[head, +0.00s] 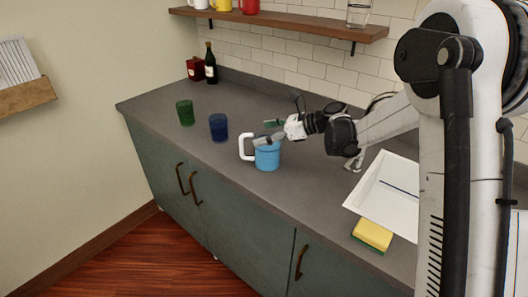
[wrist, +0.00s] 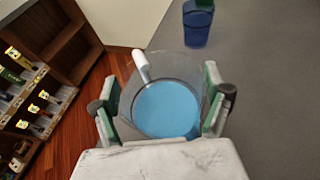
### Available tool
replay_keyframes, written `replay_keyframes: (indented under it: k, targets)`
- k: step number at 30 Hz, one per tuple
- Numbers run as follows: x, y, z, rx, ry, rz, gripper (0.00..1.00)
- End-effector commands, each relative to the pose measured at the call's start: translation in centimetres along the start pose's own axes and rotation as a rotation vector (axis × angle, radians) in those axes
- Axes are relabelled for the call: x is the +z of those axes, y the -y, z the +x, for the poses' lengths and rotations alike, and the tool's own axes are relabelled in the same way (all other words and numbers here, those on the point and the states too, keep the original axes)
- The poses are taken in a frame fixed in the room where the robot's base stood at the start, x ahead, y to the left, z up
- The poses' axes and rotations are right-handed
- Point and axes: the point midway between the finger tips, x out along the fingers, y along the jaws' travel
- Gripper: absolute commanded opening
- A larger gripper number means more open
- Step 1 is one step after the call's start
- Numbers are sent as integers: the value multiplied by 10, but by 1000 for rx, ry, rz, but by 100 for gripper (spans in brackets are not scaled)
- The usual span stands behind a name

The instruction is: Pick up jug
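The jug (head: 267,155) is light blue with a white handle on its left side, and it stands upright on the grey counter near the front edge. My gripper (head: 270,133) is at the jug's top, coming from the right. In the wrist view, the jug (wrist: 166,108) lies between the two spread fingers of my gripper (wrist: 160,108), with its handle pointing away. The fingers are on either side of the jug's rim and look open. Whether either pad touches the jug is hard to tell.
A blue cup (head: 218,127) and a green cup (head: 185,112) stand left of the jug. A wine bottle (head: 211,63) and red box (head: 195,69) are at the back. A white sink (head: 385,192) and yellow sponge (head: 372,235) are to the right. A shelf (head: 290,23) hangs above.

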Motion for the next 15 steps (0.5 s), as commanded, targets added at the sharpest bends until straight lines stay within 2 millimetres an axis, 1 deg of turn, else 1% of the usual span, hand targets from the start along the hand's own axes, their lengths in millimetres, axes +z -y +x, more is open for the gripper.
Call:
replay_keyframes:
  k: [1, 2, 13, 15]
  targets:
    - [0, 0, 0, 0, 0, 0, 73]
    - [0, 0, 0, 0, 0, 0, 69]
    - [0, 0, 0, 0, 1, 0, 19]
    - [1, 0, -1, 0, 2, 1, 19]
